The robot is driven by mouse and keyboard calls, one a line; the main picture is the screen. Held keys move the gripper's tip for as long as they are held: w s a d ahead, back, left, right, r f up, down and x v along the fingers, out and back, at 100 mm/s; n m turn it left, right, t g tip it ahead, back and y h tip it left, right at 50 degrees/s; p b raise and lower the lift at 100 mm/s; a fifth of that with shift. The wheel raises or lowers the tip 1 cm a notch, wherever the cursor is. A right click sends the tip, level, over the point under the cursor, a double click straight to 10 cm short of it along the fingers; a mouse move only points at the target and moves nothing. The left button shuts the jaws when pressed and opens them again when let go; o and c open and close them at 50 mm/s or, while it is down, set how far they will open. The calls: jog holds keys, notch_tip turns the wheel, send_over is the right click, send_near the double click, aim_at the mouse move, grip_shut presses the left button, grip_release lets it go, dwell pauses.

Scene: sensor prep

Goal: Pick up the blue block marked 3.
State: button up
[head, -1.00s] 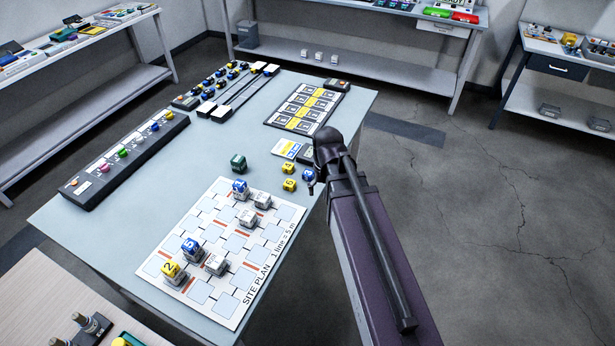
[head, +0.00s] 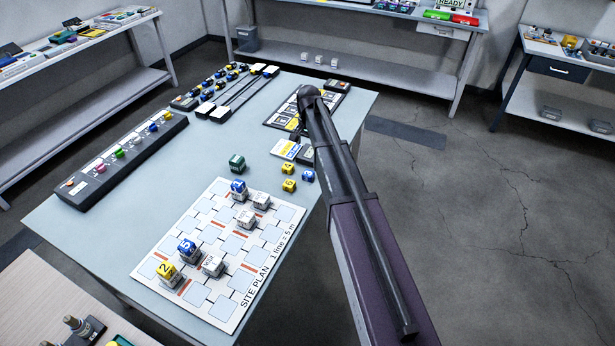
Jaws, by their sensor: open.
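A small blue block (head: 308,175) sits on the table near its right edge, beside two yellow blocks; its mark is too small to read surely. Another blue block (head: 238,186) stands on a grey piece at the top of the site plan, its mark unclear. A blue block marked 5 (head: 187,246) stands on a grey piece lower on the plan. My gripper (head: 296,134) hangs over the near edge of the black-and-yellow marker panel, beyond the loose blocks and clear of them. It is open and mostly hidden by my arm, with nothing seen in it.
The white site plan (head: 200,270) also holds a yellow block marked 2 (head: 167,270) and white pieces. Yellow blocks (head: 288,177) and a dark green block (head: 237,163) stand nearby. A button panel (head: 125,155) lies along the left edge. The table's middle is clear.

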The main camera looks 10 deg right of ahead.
aim_at(308, 173)
jog(key=shift+f, duration=0.2)
notch_tip(308, 173, down, 8)
jog(key=b, duration=0.8)
jog(key=shift+f+b, duration=0.15)
jog(key=shift+b, duration=0.2)
jog(key=shift+f, duration=0.15)
jog(key=shift+s+f+b, duration=0.15)
jog(key=shift+f+b, duration=2.3)
jog(key=shift+b, duration=0.15)
jog(key=c, duration=1.1)
